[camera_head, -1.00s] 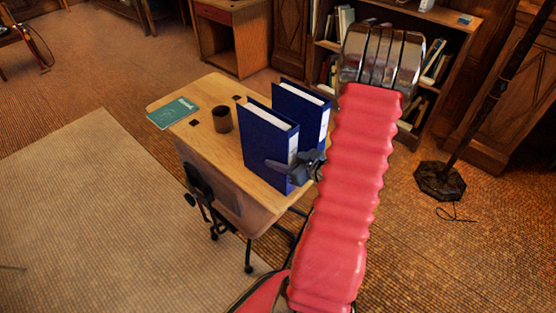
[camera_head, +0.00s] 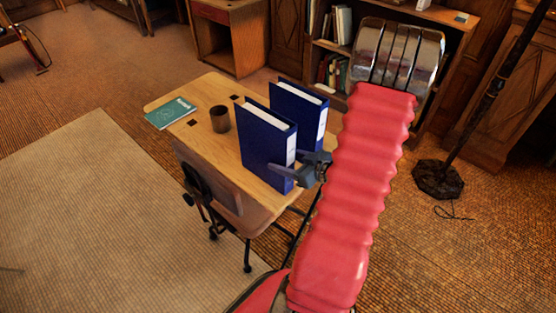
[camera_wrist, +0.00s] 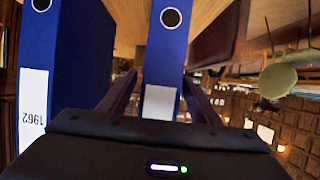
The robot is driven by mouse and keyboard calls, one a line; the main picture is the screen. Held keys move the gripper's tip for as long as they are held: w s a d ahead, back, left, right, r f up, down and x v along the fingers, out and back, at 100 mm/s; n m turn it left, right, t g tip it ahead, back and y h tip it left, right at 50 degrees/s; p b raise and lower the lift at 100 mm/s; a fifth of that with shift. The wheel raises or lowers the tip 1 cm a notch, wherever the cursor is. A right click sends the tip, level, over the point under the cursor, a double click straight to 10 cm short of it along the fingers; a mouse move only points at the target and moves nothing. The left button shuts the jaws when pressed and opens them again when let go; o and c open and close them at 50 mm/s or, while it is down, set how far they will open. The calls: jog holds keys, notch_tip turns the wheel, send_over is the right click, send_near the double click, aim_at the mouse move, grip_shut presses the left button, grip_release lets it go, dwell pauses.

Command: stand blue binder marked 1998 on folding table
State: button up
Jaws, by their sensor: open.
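Two blue binders stand upright on a wooden desk (camera_head: 190,145). My gripper (camera_head: 280,168) is open at the spine of the nearer binder (camera_head: 264,148). In the wrist view its fingers (camera_wrist: 160,98) lie on either side of that binder's spine (camera_wrist: 166,55); the lower part of its white label is hidden behind my gripper, and I read no marking on it. The other binder (camera_head: 298,108) stands just behind; in the wrist view it is on the left (camera_wrist: 62,60), with an upside-down label reading 1962. I cannot make out a folding table.
A brown cup (camera_head: 220,118) and a teal book (camera_head: 171,112) are on the desk's left part. A dark chair (camera_head: 200,190) stands at its near side. A bookshelf (camera_head: 335,50) is behind, and a dark stand base (camera_head: 438,180) is on the floor at right.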

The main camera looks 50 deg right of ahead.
jog(key=v, duration=0.8)
jog(key=shift+s+r, duration=0.15)
jog(key=shift+s, duration=0.1)
dwell(0.6)
